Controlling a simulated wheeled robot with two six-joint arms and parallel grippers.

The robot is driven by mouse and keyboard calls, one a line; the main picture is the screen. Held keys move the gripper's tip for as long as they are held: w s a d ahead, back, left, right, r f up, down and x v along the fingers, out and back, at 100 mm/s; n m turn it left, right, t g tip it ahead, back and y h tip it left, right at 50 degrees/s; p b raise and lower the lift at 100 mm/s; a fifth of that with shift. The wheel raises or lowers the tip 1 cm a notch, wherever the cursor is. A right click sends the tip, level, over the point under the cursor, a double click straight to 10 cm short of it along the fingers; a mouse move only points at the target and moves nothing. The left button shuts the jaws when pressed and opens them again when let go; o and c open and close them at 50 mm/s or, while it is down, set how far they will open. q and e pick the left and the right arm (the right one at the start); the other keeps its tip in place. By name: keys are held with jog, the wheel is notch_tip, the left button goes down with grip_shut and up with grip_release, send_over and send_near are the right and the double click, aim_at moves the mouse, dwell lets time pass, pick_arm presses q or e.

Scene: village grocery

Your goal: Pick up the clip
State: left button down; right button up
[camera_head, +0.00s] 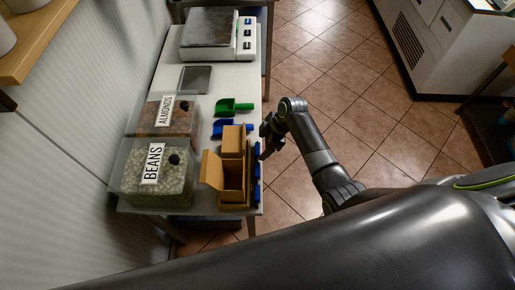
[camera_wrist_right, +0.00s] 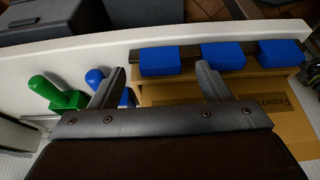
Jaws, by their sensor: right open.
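Several blue clips sit in a row on a dark strip along the table's right edge, with one clip (camera_head: 257,170) beside the cardboard box. In the right wrist view three show: a left clip (camera_wrist_right: 165,61), a middle clip (camera_wrist_right: 223,56) and a right clip (camera_wrist_right: 283,53). My right gripper (camera_head: 264,146) is at the table's edge near the far end of the row. In the wrist view its fingers (camera_wrist_right: 160,70) are apart and empty, with the left clip seen between the fingertips. I cannot tell which clip is meant. My left gripper is not in view.
A green scoop (camera_head: 232,106), a blue scoop (camera_head: 221,128), clear bins of almonds (camera_head: 177,123) and beans (camera_head: 163,186), and a scale (camera_head: 208,28) are on the table. Tiled floor (camera_head: 340,75) lies open to the right.

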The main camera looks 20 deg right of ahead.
jog(key=shift+x, duration=1.15)
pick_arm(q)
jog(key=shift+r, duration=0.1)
pick_arm(e)
jog(key=c, duration=1.1)
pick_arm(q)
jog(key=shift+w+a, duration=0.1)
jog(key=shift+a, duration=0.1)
pick_arm(e)
jog(key=shift+o, duration=0.2)
jog(key=shift+r, duration=0.1)
